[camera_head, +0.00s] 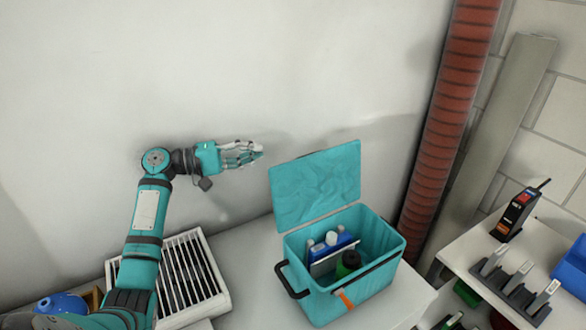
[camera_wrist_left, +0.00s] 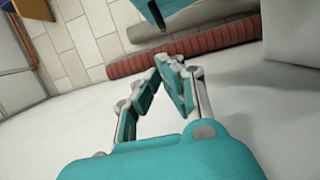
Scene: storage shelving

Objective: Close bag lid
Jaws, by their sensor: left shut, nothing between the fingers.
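A teal cooler-style bag (camera_head: 370,272) stands on a white surface in the head view. Its teal lid (camera_head: 316,185) is open, raised upright at the back left. Inside the bag are a dark bottle with a green body (camera_head: 348,262) and blue and white items (camera_head: 330,244). My left gripper (camera_head: 258,151) is shut and empty, to the left of the lid's top edge and apart from it in the picture. In the left wrist view the finger ends meet (camera_wrist_left: 168,62), and a teal piece, likely the lid (camera_wrist_left: 178,14), shows at the top edge. My right gripper is not seen.
A white slatted crate (camera_head: 190,277) sits left of the bag. A black handle (camera_head: 290,284) sticks out from the bag's left side. A red ribbed pipe (camera_head: 450,120) rises behind it. At the right, a white table holds a black device (camera_head: 515,215) and a tool rack (camera_head: 512,285).

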